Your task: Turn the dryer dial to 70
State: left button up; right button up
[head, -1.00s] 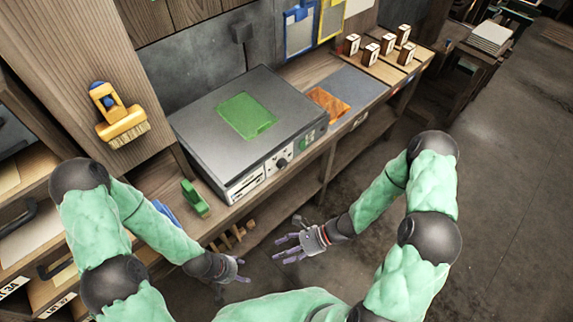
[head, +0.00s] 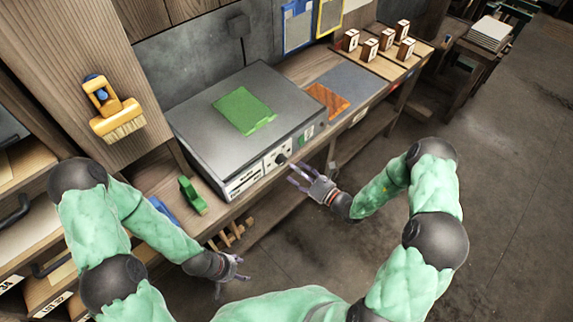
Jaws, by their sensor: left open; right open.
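The dryer (head: 225,95) is a grey box on the wooden bench, with a green sheet (head: 244,110) on its flat top. Its dial (head: 281,159) is a dark round knob on the light front panel; its setting is too small to read. My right gripper (head: 302,178) is open and empty, in front of the panel, just to the lower right of the dial in the picture and seemingly apart from it. My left gripper (head: 238,272) is open and empty, low in front of the bench, well away from the dryer.
A green object (head: 193,196) and a blue one (head: 162,210) lie on the bench left of the dryer. A yellow brush (head: 116,112) hangs on the wooden side panel. Several numbered blocks (head: 370,50) stand at the far right. The floor in front is clear.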

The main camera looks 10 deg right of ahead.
aim_at(284, 162)
jog(key=shift+b+x, duration=0.35)
jog(key=shift+x, duration=2.35)
jog(key=shift+c, duration=0.3)
jog(key=c, duration=1.1)
